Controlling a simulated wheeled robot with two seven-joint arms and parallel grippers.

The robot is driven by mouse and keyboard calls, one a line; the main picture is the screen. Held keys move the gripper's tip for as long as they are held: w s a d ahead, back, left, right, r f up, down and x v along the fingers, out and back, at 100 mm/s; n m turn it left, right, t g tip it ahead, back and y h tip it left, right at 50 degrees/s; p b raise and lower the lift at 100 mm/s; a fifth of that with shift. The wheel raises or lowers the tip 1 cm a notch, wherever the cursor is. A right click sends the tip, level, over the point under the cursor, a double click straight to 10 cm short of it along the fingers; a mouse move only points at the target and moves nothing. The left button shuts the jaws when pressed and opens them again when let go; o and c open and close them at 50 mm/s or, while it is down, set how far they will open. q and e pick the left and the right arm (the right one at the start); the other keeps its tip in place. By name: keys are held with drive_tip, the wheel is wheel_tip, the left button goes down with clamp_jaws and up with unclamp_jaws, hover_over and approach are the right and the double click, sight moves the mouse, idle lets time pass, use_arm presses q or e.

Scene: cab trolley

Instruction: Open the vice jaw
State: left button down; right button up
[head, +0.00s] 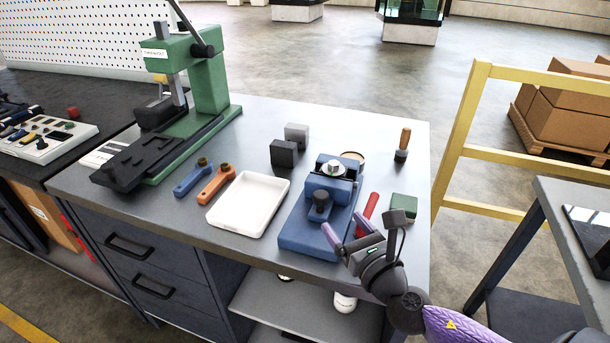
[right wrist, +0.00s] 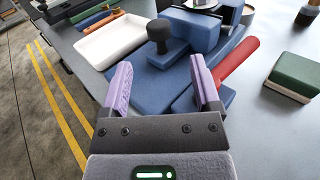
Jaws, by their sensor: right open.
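The blue vice (head: 318,210) stands on the grey worktop near its front right. A dark round-topped knob (head: 320,203) stands up from its front part, and a round metal piece sits on top further back. The vice also shows in the right wrist view (right wrist: 186,60), with the dark knob (right wrist: 160,35) just beyond my fingers. My right gripper (head: 350,236) is open and empty at the front right corner of the vice. Its purple fingers (right wrist: 160,88) are spread, with blue vice surface beyond them. Whether a finger touches the vice I cannot tell. My left gripper is not in view.
A red handle (head: 367,212) lies close to the vice's right side. A green block (head: 403,207) is farther right, and a white tray (head: 249,228) is on the left. A green press (head: 205,85), dark and grey blocks (head: 284,153) and a brush (head: 403,145) stand farther back.

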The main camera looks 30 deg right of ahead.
sight(325, 200)
drive_tip(key=shift+w+a+r+n, duration=0.1)
drive_tip(key=shift+w+n, duration=0.2)
drive_tip(key=shift+w, duration=0.1)
drive_tip(key=w, duration=0.2)
drive_tip(key=shift+w+d+r, duration=0.1)
drive_tip(key=shift+w+d, duration=0.15)
drive_tip(key=shift+w, duration=0.1)
drive_tip(key=w, duration=0.4)
drive_tip(key=shift+w+d, duration=0.1)
drive_tip(key=shift+d, duration=0.05)
drive_tip(key=shift+w+b, duration=0.3)
drive_tip(key=shift+w, duration=0.45)
drive_tip(key=c, duration=1.1)
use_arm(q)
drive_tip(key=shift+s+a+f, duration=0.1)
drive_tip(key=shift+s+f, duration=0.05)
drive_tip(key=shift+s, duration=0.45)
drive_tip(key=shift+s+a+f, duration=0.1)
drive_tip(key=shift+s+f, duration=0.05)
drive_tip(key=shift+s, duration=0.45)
use_arm(e)
clamp_jaws()
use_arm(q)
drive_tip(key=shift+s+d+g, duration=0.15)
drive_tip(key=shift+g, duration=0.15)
